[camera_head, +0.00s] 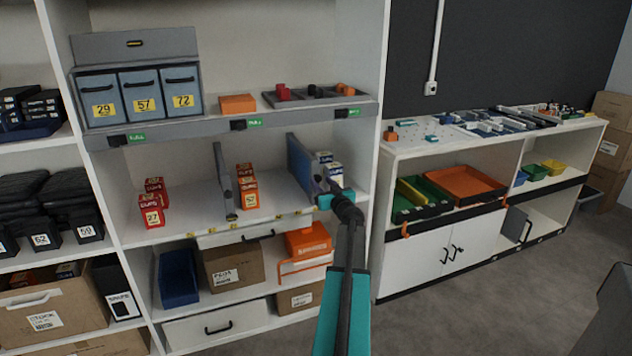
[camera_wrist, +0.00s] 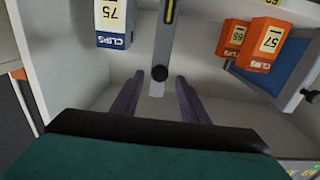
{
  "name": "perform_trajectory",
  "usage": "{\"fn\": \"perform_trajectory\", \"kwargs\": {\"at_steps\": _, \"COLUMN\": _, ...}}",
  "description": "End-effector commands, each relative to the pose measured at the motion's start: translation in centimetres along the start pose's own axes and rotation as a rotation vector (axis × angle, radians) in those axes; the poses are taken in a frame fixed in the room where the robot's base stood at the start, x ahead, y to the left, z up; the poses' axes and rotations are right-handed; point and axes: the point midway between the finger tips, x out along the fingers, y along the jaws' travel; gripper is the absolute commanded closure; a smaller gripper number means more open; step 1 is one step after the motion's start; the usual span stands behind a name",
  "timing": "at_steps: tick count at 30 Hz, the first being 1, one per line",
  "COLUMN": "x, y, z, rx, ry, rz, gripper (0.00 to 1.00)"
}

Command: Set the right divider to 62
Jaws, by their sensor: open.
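The right divider (camera_head: 301,164) is a blue-grey upright panel on the middle shelf. Orange boxes (camera_head: 248,186) stand to its left and blue-and-white boxes (camera_head: 331,170) to its right. My gripper (camera_head: 326,199) is at the shelf front by the divider's lower front end; its fingers are hard to make out there. In the wrist view my gripper (camera_wrist: 160,80) is open. Its two fingers are on either side of the dark round knob on the grey divider bar (camera_wrist: 163,42), with no clear contact. I cannot read the divider's position number.
The left divider (camera_head: 223,181) stands left of the orange boxes. Red boxes (camera_head: 152,203) are further left. In the wrist view a blue box marked 75 (camera_wrist: 113,22) and orange boxes marked 65 (camera_wrist: 234,36) and 57 (camera_wrist: 264,43) flank the bar.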

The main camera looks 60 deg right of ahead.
Motion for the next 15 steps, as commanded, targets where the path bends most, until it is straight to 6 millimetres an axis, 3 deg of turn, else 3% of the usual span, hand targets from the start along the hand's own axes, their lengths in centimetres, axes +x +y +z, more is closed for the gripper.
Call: {"fn": "perform_trajectory", "kwargs": {"at_steps": 15, "x": 4.4, "y": 0.1, "z": 0.1, "rx": 0.000, "ry": 0.000, "rz": 0.000, "gripper": 0.59}}
